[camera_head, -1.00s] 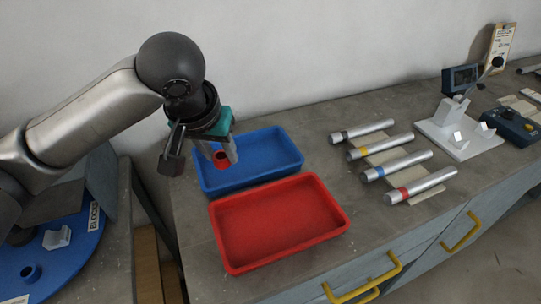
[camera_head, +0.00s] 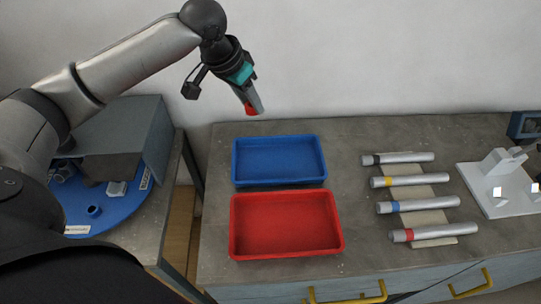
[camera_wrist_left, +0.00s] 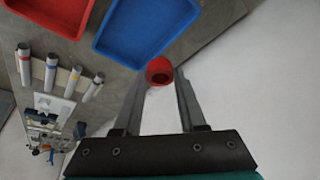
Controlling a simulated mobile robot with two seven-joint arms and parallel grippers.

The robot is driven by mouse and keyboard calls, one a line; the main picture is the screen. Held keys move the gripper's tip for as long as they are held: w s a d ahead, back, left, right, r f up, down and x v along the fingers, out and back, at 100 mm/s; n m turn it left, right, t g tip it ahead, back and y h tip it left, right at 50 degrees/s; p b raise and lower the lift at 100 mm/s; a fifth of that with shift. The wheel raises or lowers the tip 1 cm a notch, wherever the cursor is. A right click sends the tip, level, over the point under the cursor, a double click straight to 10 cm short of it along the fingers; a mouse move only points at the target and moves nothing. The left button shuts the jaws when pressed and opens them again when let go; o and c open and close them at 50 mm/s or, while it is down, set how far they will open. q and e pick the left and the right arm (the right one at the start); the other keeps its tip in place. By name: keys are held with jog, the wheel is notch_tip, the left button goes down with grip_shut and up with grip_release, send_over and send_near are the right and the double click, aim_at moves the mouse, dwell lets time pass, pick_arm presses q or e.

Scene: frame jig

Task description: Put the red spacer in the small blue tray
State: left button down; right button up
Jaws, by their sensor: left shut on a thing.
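The red spacer (camera_head: 251,110) is a short red ring with a hole, held between the fingertips of my left gripper (camera_head: 252,106). In the left wrist view the spacer (camera_wrist_left: 160,71) sits between the two finger ends of the shut gripper (camera_wrist_left: 160,78). Gripper and spacer are in the air behind the blue tray, near the wall. The small blue tray (camera_head: 278,182) is empty and lies on the bench; it also shows in the left wrist view (camera_wrist_left: 150,55). My right gripper is in neither view.
An empty red tray (camera_head: 285,257) lies in front of the blue one. Several banded metal tubes (camera_head: 420,207) rest on a support to the right, with a white fixture (camera_head: 497,190) beyond. A blue round board (camera_head: 100,213) stands at the left.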

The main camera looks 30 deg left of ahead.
pick_arm(q)
jog(key=b, duration=0.2)
send_over(258, 163)
jog(key=s, duration=0.2)
jog(key=f, duration=1.4)
jog(key=shift+w+a+f, duration=0.1)
jog(key=shift+w+f, duration=0.05)
jog(key=shift+w, duration=0.1)
jog(key=shift+f, duration=2.55)
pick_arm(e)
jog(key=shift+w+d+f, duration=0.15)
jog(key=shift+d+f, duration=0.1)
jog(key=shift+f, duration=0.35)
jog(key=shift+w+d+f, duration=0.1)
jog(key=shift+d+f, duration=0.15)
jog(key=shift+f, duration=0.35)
pick_arm(q)
jog(key=shift+f, duration=0.1)
jog(key=shift+c, duration=2.4)
grip_release()
jog(key=p+v, duration=0.1)
jog(key=v, duration=1.1)
jog(key=shift+p, duration=0.3)
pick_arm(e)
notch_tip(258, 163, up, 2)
